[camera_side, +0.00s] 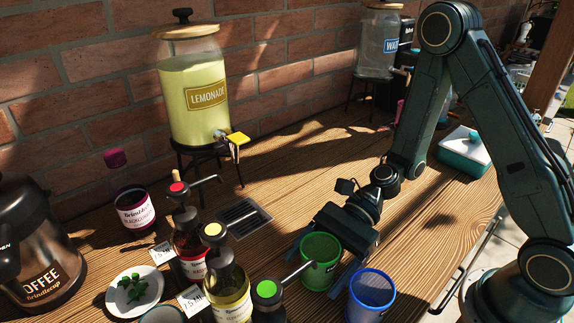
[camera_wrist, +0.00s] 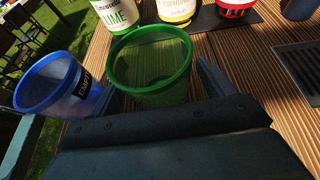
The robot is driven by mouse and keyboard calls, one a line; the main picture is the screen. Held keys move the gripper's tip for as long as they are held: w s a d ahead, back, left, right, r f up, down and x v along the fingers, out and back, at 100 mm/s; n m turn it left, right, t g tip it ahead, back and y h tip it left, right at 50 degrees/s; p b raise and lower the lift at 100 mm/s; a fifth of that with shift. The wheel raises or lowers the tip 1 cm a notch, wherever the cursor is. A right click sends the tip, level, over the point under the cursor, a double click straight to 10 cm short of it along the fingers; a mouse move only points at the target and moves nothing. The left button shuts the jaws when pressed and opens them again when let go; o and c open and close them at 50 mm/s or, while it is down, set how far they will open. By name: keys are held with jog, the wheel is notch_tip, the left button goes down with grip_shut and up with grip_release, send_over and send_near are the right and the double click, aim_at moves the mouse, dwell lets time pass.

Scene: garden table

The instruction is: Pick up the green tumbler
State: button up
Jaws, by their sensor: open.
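The green tumbler (camera_side: 320,260) stands upright on the wooden table, near the front edge in the side view. It also shows in the wrist view (camera_wrist: 150,92), with its open rim toward me. My gripper (camera_side: 336,276) is low over the table with its fingers open, one on each side of the green tumbler. In the wrist view my gripper (camera_wrist: 160,85) has its right finger close to the tumbler's wall; its left finger is mostly hidden between the green and blue tumblers. I cannot tell whether either finger touches the tumbler.
A blue tumbler (camera_side: 371,292) stands close beside the green one. Pump bottles, including a green-topped one (camera_side: 267,289) and a yellow-topped one (camera_side: 213,230), stand to the left. A drip grate (camera_side: 243,217) and lemonade dispenser (camera_side: 195,100) are behind.

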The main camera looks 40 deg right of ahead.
jog(key=c, duration=1.1)
jog(key=shift+r, duration=0.15)
notch_tip(320, 180, up, 20)
jog(key=shift+f, duration=0.1)
dwell(0.4)
dwell(0.4)
